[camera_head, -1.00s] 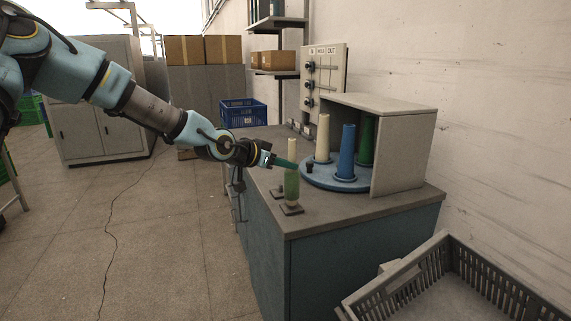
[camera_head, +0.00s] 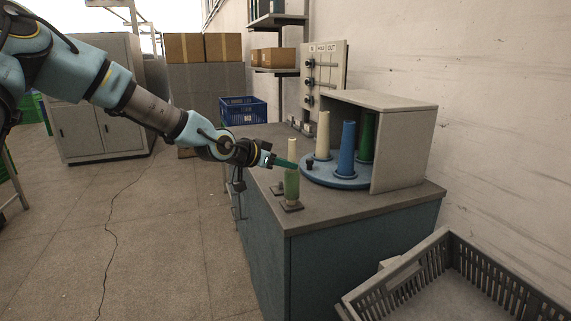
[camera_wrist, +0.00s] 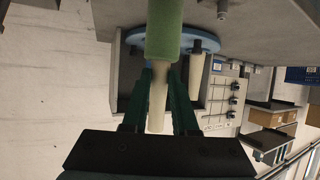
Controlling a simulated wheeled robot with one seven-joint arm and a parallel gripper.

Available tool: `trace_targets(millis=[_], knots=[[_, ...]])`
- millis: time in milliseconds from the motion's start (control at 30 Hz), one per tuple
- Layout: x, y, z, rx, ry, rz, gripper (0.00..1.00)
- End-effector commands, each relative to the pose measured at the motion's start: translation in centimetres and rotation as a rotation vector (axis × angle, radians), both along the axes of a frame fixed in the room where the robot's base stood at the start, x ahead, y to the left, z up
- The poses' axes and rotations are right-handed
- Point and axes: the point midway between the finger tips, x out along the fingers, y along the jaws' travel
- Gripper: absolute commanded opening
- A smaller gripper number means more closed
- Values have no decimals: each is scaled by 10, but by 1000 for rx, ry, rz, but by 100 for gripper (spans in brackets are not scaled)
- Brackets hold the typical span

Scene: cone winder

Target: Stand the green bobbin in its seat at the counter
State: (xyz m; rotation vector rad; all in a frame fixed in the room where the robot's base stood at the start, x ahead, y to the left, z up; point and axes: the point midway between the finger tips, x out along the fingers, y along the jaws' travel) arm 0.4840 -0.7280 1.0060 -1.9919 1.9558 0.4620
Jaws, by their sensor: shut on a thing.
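The green bobbin (camera_head: 291,184), a green body with a slim cream neck, is upright at the near left edge of the counter (camera_head: 350,213). Its lower end is at a dark square seat (camera_head: 291,206); I cannot tell whether it is fully down in it. My gripper (camera_head: 287,163) reaches in from the left and is shut on the bobbin's neck. In the wrist view the green fingers (camera_wrist: 161,105) flank the cream neck, with the green body (camera_wrist: 165,35) beyond them. The bobbin's foot is hidden there.
A second square seat (camera_head: 278,189) is just behind. A blue turntable (camera_head: 335,183) carries a cream cone (camera_head: 322,135), a blue cone (camera_head: 346,148) and a green cone (camera_head: 367,135), partly under a grey hood (camera_head: 405,150). A grey crate (camera_head: 445,265) is at front right.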

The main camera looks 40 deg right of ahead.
Motion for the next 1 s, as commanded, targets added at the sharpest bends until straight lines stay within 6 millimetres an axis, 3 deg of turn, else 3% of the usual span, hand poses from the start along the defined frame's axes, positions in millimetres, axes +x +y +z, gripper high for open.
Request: trace_targets(millis=[67, 100, 367, 733, 1000], knots=[[0, 0, 0, -1, 0, 0, 0], [0, 0, 0, 0, 0, 0, 31], [0, 0, 0, 0, 0, 0, 60], [1, 5, 2, 0, 0, 1, 62], [2, 43, 19, 0, 0, 4, 62]])
